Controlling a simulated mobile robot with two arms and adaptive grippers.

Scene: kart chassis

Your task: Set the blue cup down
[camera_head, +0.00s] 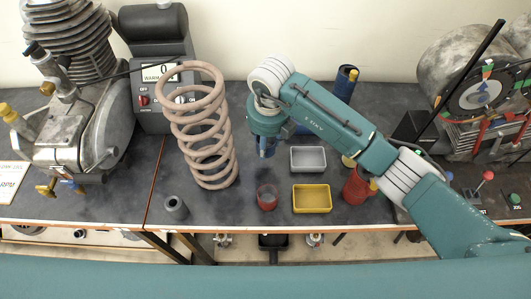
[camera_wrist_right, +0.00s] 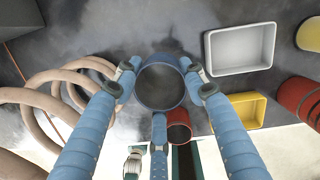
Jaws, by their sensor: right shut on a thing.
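The blue cup (camera_wrist_right: 160,84) shows in the right wrist view as a round dark blue rim between my right gripper's blue fingers. My right gripper (camera_wrist_right: 162,92) is shut on it, with fingers on its left and right sides and a third finger below it in the picture. In the head view my right gripper (camera_head: 266,146) points down over the bench, left of the grey tray; the cup is hard to make out there among the fingers. How far the cup is above the bench I cannot tell. My left gripper is not in view.
A red cup (camera_head: 267,197) stands just in front of my right gripper. A large coil spring (camera_head: 206,140) stands close on the left. A grey tray (camera_head: 308,158) and a yellow tray (camera_head: 312,199) lie to the right, with a red container (camera_head: 356,186) beyond. A small grey cylinder (camera_head: 176,208) stands near the front edge.

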